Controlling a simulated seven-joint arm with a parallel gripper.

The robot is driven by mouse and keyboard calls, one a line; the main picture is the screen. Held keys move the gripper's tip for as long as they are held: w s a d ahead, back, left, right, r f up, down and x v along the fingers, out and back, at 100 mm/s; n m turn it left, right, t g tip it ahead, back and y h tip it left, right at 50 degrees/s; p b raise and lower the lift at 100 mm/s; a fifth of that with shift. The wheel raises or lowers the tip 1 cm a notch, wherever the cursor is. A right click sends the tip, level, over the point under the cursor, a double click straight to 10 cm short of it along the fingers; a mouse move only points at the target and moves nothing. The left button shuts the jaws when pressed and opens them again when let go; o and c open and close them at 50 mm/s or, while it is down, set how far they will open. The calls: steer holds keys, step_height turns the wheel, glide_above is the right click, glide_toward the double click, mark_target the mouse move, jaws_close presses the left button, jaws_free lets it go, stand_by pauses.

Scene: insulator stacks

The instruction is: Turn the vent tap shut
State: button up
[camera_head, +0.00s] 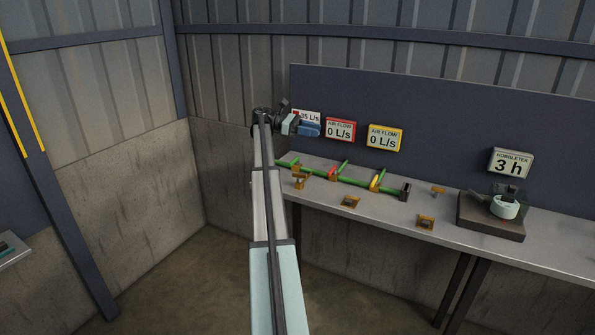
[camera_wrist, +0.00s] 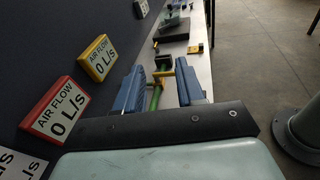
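A green pipe (camera_head: 355,181) runs along the bench with short green branches. It carries a red tap part (camera_head: 333,173), a yellow one (camera_head: 376,181) and an orange-brown piece (camera_head: 297,170) near its left end. No label shows which is the vent tap. My gripper (camera_head: 309,129) is above the pipe's left end, in front of the white panel. In the wrist view my gripper (camera_wrist: 159,82) has its two blue fingers spread wide. The green pipe (camera_wrist: 154,98) and a yellow part (camera_wrist: 163,73) show between and beyond them. No contact is visible.
A white display (camera_head: 308,116) reads 35 L/s, partly hidden by my gripper. The red-framed display (camera_head: 340,131) and yellow-framed display (camera_head: 385,137) read 0 L/s. Brown brackets (camera_head: 350,202) sit on the grey bench (camera_head: 460,226). A pot (camera_head: 504,207) stands at right, beneath a 3 h sign.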

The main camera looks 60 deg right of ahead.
steer(key=r+t, duration=0.1)
steer(key=t, duration=0.1)
steer(key=n+t+y, duration=0.1)
steer(key=t+y, duration=0.2)
steer(key=t, duration=0.7)
glide_toward(299, 177)
steer(key=shift+h, duration=0.3)
steer(key=x, duration=0.7)
steer(key=shift+d, duration=0.1)
steer(key=shift+c, duration=0.4)
jaws_close()
